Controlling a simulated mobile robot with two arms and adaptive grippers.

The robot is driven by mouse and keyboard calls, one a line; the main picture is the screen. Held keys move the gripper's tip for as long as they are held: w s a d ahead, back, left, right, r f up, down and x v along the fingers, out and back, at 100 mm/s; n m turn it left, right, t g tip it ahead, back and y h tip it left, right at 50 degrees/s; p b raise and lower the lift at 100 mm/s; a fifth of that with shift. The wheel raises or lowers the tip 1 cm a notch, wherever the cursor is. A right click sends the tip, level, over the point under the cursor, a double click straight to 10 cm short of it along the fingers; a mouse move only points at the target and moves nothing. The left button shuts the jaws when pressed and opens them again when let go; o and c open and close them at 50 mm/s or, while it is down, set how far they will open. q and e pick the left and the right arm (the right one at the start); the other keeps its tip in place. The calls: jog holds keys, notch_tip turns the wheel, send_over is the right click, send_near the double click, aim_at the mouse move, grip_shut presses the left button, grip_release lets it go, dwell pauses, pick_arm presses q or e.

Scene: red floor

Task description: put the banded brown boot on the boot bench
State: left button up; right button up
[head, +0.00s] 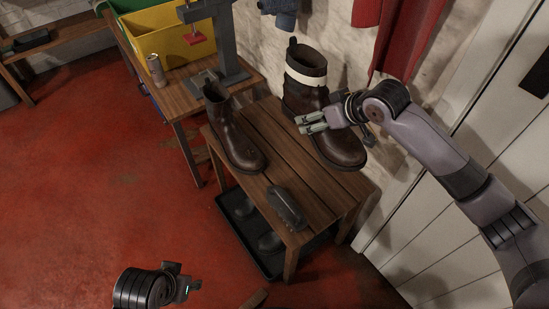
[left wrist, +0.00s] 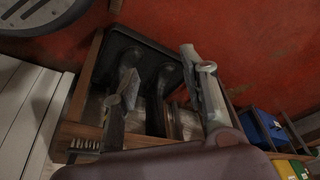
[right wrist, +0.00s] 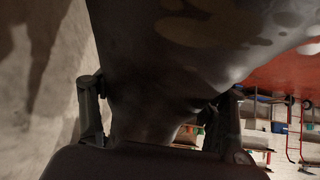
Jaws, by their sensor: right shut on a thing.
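The banded brown boot (head: 303,92), dark with a pale band round its shaft, is upright at the back right of the boot bench (head: 318,205) in the head view. I cannot tell if its sole touches the slats or is just above. My right gripper (head: 312,123) is shut on the boot, around the ankle, and hides part of it. The boot's dark leather (right wrist: 155,95) fills the space between the fingers in the right wrist view. My left gripper (head: 182,281) is low in front of the bench, its fingers apart and empty in the left wrist view (left wrist: 165,95).
A plain brown boot (head: 228,128) stands on the bench's left side, with a dark brush (head: 286,206) at the front. A black tray (head: 236,226) with dark shoes is underneath. A side table (head: 180,99) bears a can (head: 156,70) and yellow bin (head: 170,42).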

jog(key=shift+w, duration=0.35)
jog(key=shift+w+f, duration=0.1)
jog(key=shift+f, duration=0.05)
notch_tip(320, 180, down, 3)
jog(key=shift+f+b, duration=0.1)
jog(key=shift+b, duration=0.6)
notch_tip(320, 180, down, 12)
jog(key=b, duration=0.3)
jog(key=shift+f+b, duration=0.2)
jog(key=shift+b, duration=0.1)
notch_tip(320, 180, down, 4)
jog(key=shift+r+b, duration=0.15)
jog(key=shift+b, duration=0.5)
jog(key=o, duration=2)
jog(key=shift+f, duration=0.2)
jog(key=shift+c, duration=0.2)
pick_arm(q)
jog(key=w+d+r+t+h, duration=0.1)
jog(key=w+d+r+t, duration=0.1)
jog(key=w+r+t, duration=0.3)
jog(key=w+d+r+t+h, duration=0.1)
jog(key=w+r+t, duration=0.3)
jog(key=w, duration=0.5)
jog(key=shift+d+r+t+h, duration=0.35)
jog(key=shift+d+r, duration=0.25)
jog(key=shift+d, duration=0.3)
